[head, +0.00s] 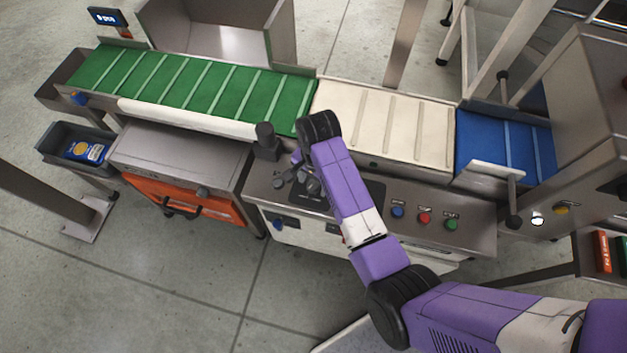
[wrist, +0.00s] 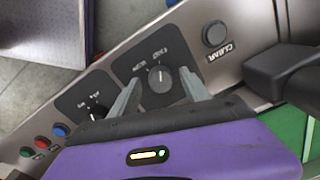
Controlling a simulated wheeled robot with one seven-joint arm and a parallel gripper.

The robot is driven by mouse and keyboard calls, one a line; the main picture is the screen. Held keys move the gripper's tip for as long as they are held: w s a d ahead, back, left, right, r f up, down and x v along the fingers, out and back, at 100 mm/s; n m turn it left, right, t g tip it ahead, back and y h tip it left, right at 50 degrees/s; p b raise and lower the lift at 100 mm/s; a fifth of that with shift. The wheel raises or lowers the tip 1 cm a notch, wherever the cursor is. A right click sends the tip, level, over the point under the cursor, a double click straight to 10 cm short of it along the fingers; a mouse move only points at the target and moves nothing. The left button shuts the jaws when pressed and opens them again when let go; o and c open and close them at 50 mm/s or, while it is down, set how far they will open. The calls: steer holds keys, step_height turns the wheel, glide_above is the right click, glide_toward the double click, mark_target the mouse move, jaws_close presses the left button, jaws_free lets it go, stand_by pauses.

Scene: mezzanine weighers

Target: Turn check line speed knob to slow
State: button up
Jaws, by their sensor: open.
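The speed knob (wrist: 159,79) is a round dark knob with a pale pointer mark, on a dark plate of the control panel. In the wrist view the mark points roughly upward. Small upside-down labels on the plate seem to read slow and fast. My gripper (wrist: 160,84) is open, with one grey finger on each side of the knob. I cannot tell whether the fingers touch it. In the head view my gripper (head: 301,177) is low over the left part of the panel, partly hidden by my arm, and the knob is hard to make out.
A second knob (wrist: 97,112) sits on its own plate. A clear button (wrist: 214,34) is on the other side. Blue (head: 398,211), red (head: 425,218) and green (head: 451,224) buttons line the panel. A green belt (head: 190,84) and a white belt (head: 385,120) run behind.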

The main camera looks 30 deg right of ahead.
steer(key=shift+c, duration=0.4)
jaws_close()
steer(key=shift+r+n+p, duration=0.1)
steer(key=shift+n+p, duration=0.85)
steer(key=shift+n, duration=0.05)
steer(key=n+p, duration=0.2)
steer(key=n, duration=0.1)
steer(key=shift+d+n, duration=0.1)
steer(key=shift+n, duration=0.2)
steer(key=n+p, duration=0.2)
steer(key=n, duration=0.4)
steer(key=shift+w+g, duration=0.1)
steer(key=shift+g, duration=0.2)
steer(key=shift+n, duration=0.3)
